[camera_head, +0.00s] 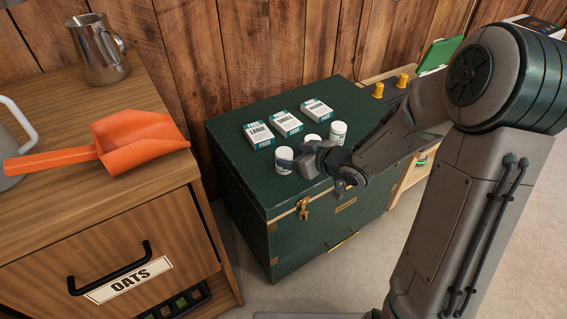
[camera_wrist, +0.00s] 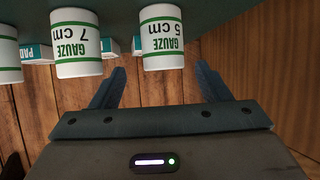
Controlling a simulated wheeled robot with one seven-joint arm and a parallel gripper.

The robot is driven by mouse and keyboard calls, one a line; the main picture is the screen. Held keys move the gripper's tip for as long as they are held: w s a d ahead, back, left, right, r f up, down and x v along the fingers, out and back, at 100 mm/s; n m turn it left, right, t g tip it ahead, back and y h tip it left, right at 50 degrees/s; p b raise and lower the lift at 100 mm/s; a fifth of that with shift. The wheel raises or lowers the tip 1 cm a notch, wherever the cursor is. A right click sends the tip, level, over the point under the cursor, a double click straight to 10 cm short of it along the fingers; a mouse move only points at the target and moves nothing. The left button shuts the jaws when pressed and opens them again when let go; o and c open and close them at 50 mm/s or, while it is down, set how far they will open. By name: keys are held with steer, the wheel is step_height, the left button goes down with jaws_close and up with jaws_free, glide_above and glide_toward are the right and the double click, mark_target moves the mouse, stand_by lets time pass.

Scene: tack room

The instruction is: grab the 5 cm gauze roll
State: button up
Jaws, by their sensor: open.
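The 5 cm gauze roll (camera_wrist: 162,37) is a white cylinder with green bands, upside down in the wrist view, where its label reads "GAUZE 5 cm". It stands on the dark green chest (camera_head: 240,178). In the head view it appears to be the leftmost roll (camera_head: 283,155), partly hidden by my gripper (camera_head: 297,162). My gripper (camera_wrist: 160,72) is open, with one finger to each side of the roll in the wrist view. I cannot tell how far the fingertips reach along it, and no contact is clear.
The 7 cm gauze roll (camera_wrist: 78,42) stands close beside it, with another roll (camera_head: 338,131) beyond. Several pad boxes (camera_head: 287,122) lie behind, before the plank wall. An oats cabinet (camera_head: 150,235) with an orange scoop (camera_head: 130,141) stands left.

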mark_target(287, 154)
steer(key=b+x, duration=0.2)
steer(key=x, duration=0.3)
steer(key=shift+s+a, duration=0.15)
steer(key=shift+s, duration=0.05)
steer(key=shift+r, duration=0.15)
steer(key=c, duration=1.1)
steer(key=shift+o, duration=0.2)
